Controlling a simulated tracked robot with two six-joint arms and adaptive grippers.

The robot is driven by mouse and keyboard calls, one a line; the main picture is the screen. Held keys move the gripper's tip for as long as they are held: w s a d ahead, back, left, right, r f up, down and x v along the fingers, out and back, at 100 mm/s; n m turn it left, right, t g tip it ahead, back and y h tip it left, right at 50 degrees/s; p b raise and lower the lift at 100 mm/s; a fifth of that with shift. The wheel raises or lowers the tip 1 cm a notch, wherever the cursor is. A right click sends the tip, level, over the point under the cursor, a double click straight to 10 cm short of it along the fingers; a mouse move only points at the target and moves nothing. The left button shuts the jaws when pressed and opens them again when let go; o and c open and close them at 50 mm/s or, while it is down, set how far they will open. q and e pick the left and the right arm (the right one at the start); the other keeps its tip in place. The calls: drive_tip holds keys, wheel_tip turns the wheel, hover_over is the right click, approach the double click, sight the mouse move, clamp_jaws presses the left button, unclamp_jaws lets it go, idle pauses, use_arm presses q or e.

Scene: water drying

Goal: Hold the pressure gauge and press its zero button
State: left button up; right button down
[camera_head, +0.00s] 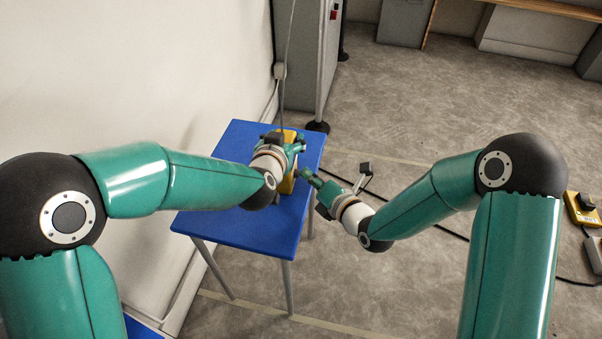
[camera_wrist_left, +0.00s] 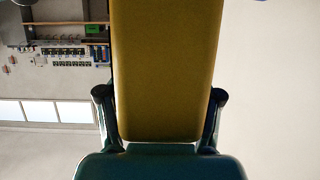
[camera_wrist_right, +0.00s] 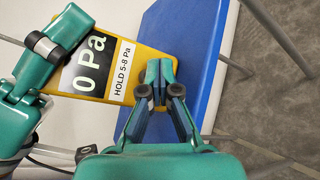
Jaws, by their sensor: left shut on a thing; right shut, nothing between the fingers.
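The yellow pressure gauge (camera_head: 288,184) is held above the blue table. My left gripper (camera_head: 292,146) is shut on it; in the left wrist view the gauge's plain yellow face (camera_wrist_left: 162,65) fills the space between the fingers (camera_wrist_left: 161,97). In the right wrist view the gauge (camera_wrist_right: 151,62) is turned sideways, reading "0 Pa" beside a label "HOLD 5-8 Pa". My right gripper (camera_head: 307,175) is shut and empty. Its fingertips (camera_wrist_right: 159,72) overlap the gauge's edge beside the label; I cannot tell whether they touch. I cannot make out the zero button.
The blue table (camera_head: 262,229) stands close to the white wall. A grey cabinet (camera_head: 304,55) with a cable is behind it. A yellow box with a black knob (camera_head: 582,209) lies at the far right, with a black cable on the floor. Floor right of the table is mostly open.

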drive_tip(key=shift+d, duration=0.15)
drive_tip(key=shift+s+d, duration=0.3)
drive_tip(key=shift+d, duration=0.45)
drive_tip(key=d, duration=0.2)
drive_tip(key=s+d, duration=0.1)
drive_tip(key=d, duration=0.1)
drive_tip(key=shift+s+d, duration=0.2)
drive_tip(key=shift+d, duration=0.2)
idle(0.6)
use_arm(q)
drive_tip(key=o, duration=1.4)
